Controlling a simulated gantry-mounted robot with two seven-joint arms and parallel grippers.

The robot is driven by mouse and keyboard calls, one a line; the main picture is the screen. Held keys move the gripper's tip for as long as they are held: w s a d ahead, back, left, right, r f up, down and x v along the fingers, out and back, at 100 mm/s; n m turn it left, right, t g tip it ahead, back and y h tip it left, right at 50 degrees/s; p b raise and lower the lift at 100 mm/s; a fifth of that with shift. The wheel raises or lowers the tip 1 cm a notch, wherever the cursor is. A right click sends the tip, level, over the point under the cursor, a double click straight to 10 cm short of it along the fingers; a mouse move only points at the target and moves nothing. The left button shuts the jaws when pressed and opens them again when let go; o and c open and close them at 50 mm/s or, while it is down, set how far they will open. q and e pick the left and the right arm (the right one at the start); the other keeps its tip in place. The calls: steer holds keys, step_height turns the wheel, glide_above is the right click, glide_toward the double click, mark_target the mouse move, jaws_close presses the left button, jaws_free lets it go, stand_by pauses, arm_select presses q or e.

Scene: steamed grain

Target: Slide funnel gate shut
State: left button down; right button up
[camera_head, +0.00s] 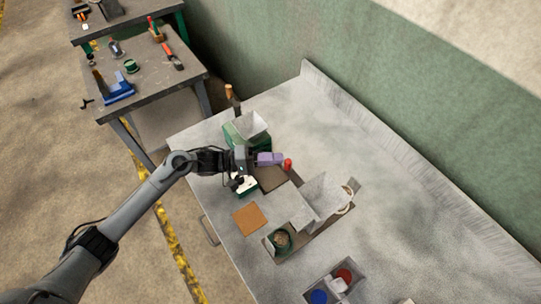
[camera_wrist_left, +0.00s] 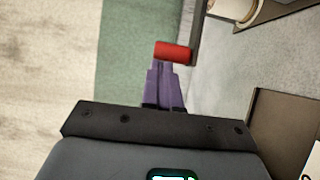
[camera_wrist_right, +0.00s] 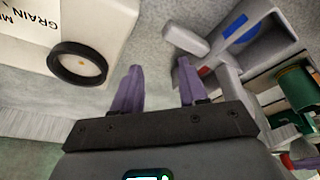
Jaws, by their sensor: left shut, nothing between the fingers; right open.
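A red knob (camera_head: 288,165) stands just right of my left gripper (camera_head: 271,159) in the head view. In the left wrist view the red knob (camera_wrist_left: 173,52) lies at the tips of the closed purple fingers (camera_wrist_left: 165,72), beside a dark grey bar. Nothing is between the fingers; I cannot tell whether they touch the knob. A grey sheet-metal funnel (camera_head: 322,194) stands on the table, right of and below the knob in the picture. The gate's own position is unclear. My right gripper (camera_wrist_right: 158,78) is open and empty; it is outside the head view.
A green box with a grey hopper (camera_head: 248,125) stands behind my left gripper. An orange-brown square (camera_head: 250,218) and a round green container (camera_head: 282,240) lie nearer. A tray (camera_head: 312,283) holds red, white and blue items. A white grain box (camera_wrist_right: 70,35) shows beside my right gripper.

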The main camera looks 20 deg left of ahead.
mark_target(301, 182)
arm_select(q)
steer(key=d+p, duration=0.1)
steer(key=s+d+p, duration=0.1)
steer(key=p, duration=0.1)
steer(key=shift+s+d+r, duration=0.2)
steer(key=shift+s+r, duration=0.1)
steer(key=shift+s+d+f, duration=0.2)
steer(key=shift+d+f, duration=0.05)
steer(key=shift+d, duration=0.05)
arm_select(e)
step_height(301, 182, up, 3)
steer(key=shift+s+r, duration=0.1)
steer(key=shift+r, duration=0.05)
